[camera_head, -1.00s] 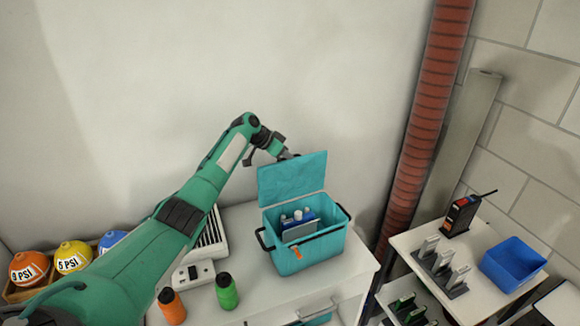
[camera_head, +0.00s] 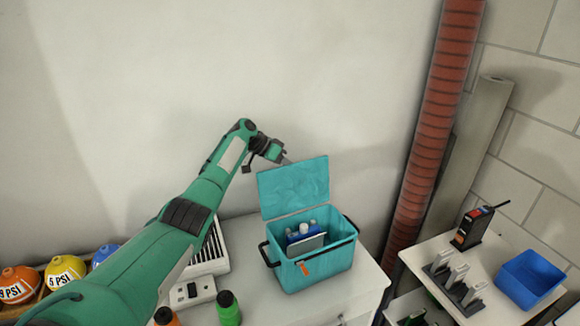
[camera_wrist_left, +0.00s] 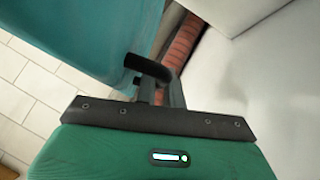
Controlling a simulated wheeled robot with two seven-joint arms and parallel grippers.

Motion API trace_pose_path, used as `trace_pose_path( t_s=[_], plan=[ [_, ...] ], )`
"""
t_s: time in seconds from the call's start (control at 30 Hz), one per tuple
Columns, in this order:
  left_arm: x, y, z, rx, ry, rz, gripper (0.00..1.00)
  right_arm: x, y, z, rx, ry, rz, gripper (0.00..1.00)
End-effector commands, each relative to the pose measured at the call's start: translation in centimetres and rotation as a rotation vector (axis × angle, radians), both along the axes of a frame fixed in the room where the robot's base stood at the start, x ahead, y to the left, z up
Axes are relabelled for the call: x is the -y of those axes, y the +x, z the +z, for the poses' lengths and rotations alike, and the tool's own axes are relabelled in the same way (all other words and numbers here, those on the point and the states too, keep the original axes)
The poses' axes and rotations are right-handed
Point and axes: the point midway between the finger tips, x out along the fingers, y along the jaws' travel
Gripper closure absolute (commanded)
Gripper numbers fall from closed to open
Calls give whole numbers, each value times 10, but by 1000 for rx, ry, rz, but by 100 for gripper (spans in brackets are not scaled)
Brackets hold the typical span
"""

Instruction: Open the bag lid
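The teal bag (camera_head: 325,263) stands on the white cabinet. Its lid (camera_head: 293,185) is raised at the back, leaning up towards the wall, and the bag's mouth is open. Inside are a white-and-blue item (camera_head: 305,242) and small white-topped items. My left gripper (camera_head: 284,158) is at the upper left edge of the lid, partly behind it; whether they touch is unclear. In the left wrist view its dark fingers (camera_wrist_left: 155,80) are beside the teal lid (camera_wrist_left: 95,35), with nothing seen between them; their opening is unclear. My right gripper is not in view.
Green (camera_head: 228,309) and orange (camera_head: 166,317) bottles stand at the cabinet's front left, near a white device (camera_head: 193,291). Colored round containers (camera_head: 65,273) are at far left. A red ribbed pipe (camera_head: 432,125) rises behind. A blue bin (camera_head: 530,280) is on the right table.

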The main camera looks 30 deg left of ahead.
Motion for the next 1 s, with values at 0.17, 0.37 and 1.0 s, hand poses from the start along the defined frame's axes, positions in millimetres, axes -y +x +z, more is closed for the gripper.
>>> trace_pose_path(
  t_s=[0.17, 0.37, 1.0],
  plan=[
    [1, 0, -1, -2, 0, -1, 80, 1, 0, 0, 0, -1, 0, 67],
    [-1, -1, 0, -1, 1, 0, 80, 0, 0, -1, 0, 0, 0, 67],
    [-76, -48, 76, 0, 2, 0, 80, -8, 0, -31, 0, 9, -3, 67]
  ],
)
